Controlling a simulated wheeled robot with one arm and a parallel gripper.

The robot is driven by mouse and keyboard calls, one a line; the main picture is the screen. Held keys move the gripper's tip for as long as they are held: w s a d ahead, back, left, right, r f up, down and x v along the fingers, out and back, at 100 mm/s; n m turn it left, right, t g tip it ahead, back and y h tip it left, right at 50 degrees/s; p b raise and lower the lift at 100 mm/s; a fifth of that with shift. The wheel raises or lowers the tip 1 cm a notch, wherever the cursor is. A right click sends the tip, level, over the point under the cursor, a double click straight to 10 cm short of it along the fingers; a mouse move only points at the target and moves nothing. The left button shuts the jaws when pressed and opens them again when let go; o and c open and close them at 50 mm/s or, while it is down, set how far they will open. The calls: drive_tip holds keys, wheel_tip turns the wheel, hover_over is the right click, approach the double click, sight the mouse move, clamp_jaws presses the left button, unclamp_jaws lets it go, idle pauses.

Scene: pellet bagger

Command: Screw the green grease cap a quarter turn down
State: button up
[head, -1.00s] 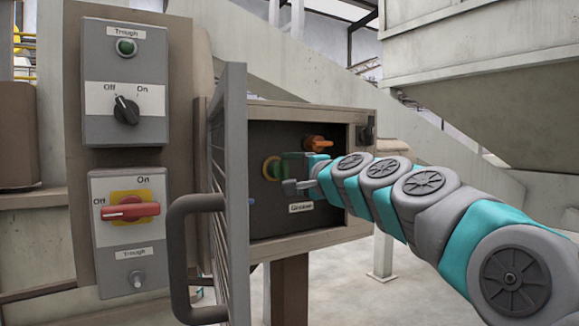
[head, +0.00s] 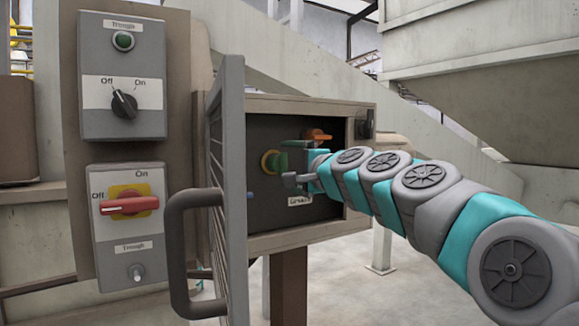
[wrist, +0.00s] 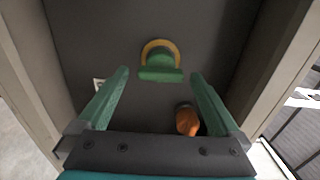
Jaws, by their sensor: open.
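The green grease cap (wrist: 160,62) sits in a yellow ring on the dark back panel of an open box. In the wrist view its raised bar lies level across the picture. In the head view the cap (head: 279,162) shows at the left of my gripper (head: 296,165). In the wrist view my gripper (wrist: 160,73) is open, with one green finger on each side of the cap and a gap on both sides. I cannot tell whether the fingertips reach the cap's depth.
An orange knob (wrist: 187,120) is near the right finger; it also shows in the head view (head: 318,135). A "Grease" label (head: 299,200) is below the cap. The open mesh door with a handle (head: 180,255) stands left of the box. A switch panel (head: 122,130) is further left.

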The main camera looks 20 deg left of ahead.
drive_tip(key=b+v, duration=0.1)
drive_tip(key=v, duration=0.6)
drive_tip(key=shift+s+d, duration=0.25)
drive_tip(key=shift+s, duration=0.05)
drive_tip(key=s+d+f+n+g+h, duration=0.2)
drive_tip(key=s+d+f+h, duration=0.15)
drive_tip(key=s+f, duration=0.45)
drive_tip(key=s+d+f+n+g+h, duration=0.25)
drive_tip(key=s+d+f, duration=0.2)
drive_tip(key=f, duration=0.85)
drive_tip(key=s+d+f+n+g+h, duration=0.25)
drive_tip(key=s+d+f, duration=0.25)
drive_tip(key=f, duration=0.5)
drive_tip(key=s+d+f+g+h, duration=0.2)
drive_tip(key=s+d+f+g, duration=0.1)
drive_tip(key=s+d+f, duration=0.4)
drive_tip(key=s+d+f+n+g+h, duration=0.1)
drive_tip(key=s+d+f+g+h, duration=0.2)
drive_tip(key=s+d+f, duration=0.5)
drive_tip(key=s+d, duration=0.4)
drive_tip(key=s, duration=0.2)
